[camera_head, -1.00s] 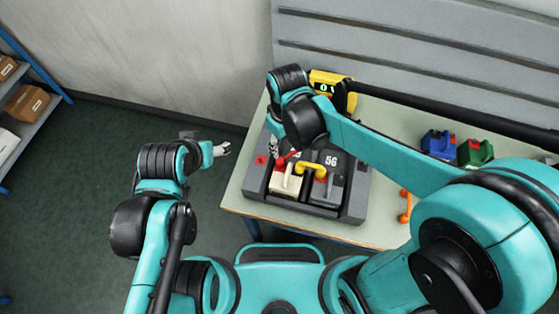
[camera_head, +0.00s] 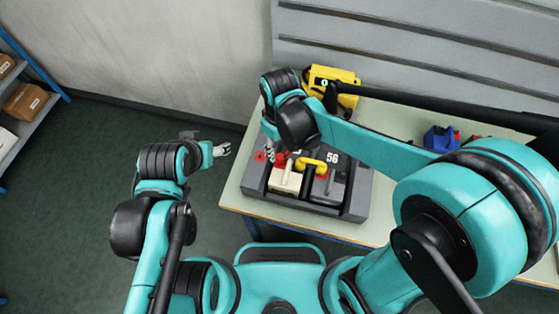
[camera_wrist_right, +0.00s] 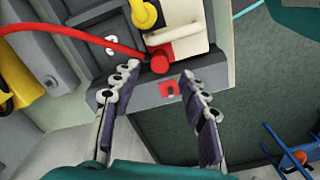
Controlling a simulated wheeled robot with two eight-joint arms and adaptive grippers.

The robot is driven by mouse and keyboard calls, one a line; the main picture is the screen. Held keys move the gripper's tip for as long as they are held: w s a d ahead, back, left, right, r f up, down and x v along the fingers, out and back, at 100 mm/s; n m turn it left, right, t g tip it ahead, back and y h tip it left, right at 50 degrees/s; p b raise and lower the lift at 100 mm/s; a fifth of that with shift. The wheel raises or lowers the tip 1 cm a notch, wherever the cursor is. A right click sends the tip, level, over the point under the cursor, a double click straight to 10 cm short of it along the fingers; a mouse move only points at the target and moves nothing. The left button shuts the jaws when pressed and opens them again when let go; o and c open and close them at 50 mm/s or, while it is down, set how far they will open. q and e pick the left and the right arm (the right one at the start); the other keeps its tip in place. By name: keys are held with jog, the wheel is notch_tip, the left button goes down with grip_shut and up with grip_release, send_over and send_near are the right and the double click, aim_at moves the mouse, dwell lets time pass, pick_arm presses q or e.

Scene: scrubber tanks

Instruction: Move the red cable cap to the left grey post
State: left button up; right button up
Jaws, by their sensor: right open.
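The red cable cap (camera_wrist_right: 160,62) shows in the right wrist view at the end of a red cable, beside the cream battery block (camera_wrist_right: 178,36); in the head view it is a small red spot (camera_head: 280,160). My right gripper (camera_wrist_right: 160,74) is open, its fingertips spread to either side of the cap and apart from it. In the head view this gripper (camera_head: 269,153) points down over the left part of the grey tray (camera_head: 256,180). I cannot make out the left grey post. My left gripper (camera_head: 222,149) hangs left of the table; its jaws are too small to judge.
A red square mark (camera_wrist_right: 169,89) lies on the tray by the fingers. A yellow device (camera_head: 333,82) and blue box (camera_head: 440,139) stand behind and right.

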aim_at(280, 156)
notch_tip(280, 156, down, 6)
jog(key=b, duration=0.4)
jog(key=shift+r, duration=0.15)
pick_arm(q)
notch_tip(280, 156, down, 5)
jog(key=shift+r, duration=0.2)
pick_arm(e)
grip_shut()
pick_arm(q)
jog(key=shift+r, duration=0.1)
pick_arm(e)
jog(key=shift+r, duration=0.15)
pick_arm(q)
jog(key=shift+r+p, duration=2.3)
jog(key=shift+p, duration=0.2)
pick_arm(e)
jog(key=shift+r, duration=2.9)
